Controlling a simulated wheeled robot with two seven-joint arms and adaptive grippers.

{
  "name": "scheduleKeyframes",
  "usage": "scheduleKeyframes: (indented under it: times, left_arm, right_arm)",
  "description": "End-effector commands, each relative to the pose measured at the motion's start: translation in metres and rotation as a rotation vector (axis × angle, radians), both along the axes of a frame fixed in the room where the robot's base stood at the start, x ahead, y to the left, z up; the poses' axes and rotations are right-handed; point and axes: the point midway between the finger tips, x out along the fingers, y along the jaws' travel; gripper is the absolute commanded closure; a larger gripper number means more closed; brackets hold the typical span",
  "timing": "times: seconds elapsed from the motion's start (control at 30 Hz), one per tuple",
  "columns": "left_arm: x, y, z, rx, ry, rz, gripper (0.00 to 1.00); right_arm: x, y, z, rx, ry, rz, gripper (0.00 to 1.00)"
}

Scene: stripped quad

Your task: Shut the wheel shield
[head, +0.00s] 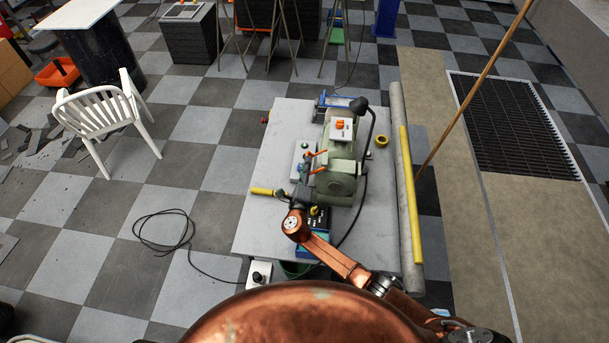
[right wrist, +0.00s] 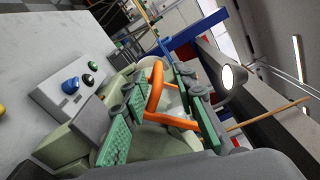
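A green bench grinder (head: 338,170) stands on the grey table, with a small orange-and-white switch box on top. Its wheel shield shows orange parts (head: 317,155) on its left side; in the right wrist view an orange bar (right wrist: 156,88) bends into a lower orange arm. My right gripper (head: 306,172) is at the grinder's left side by these orange parts. In the right wrist view its green-padded fingers (right wrist: 160,82) are spread apart, with the orange bar between or just beyond them; contact cannot be told. The shield's exact angle is unclear. My left gripper is not in view.
The table (head: 268,150) also holds a control box (right wrist: 78,85) with buttons, a yellow-handled tool (head: 262,191) and a yellow tape roll (head: 381,141). A lamp (head: 358,105) rises beside the grinder. A grey roll with a yellow strip lies along the right edge.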

Motion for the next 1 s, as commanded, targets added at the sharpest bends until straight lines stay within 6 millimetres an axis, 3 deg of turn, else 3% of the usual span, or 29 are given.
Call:
scheduleKeyframes:
  times: [0.1, 0.33, 1.0]
  left_arm:
    - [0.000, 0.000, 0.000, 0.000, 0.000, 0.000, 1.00]
    - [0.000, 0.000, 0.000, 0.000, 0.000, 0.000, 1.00]
    - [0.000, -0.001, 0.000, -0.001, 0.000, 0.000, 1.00]
  right_arm:
    - [-0.022, 0.004, -0.001, 0.002, 0.002, -0.001, 0.74]
    - [-0.042, 0.007, 0.000, -0.001, 0.001, -0.003, 0.74]
    - [-0.040, 0.008, 0.000, -0.002, 0.000, -0.002, 0.74]
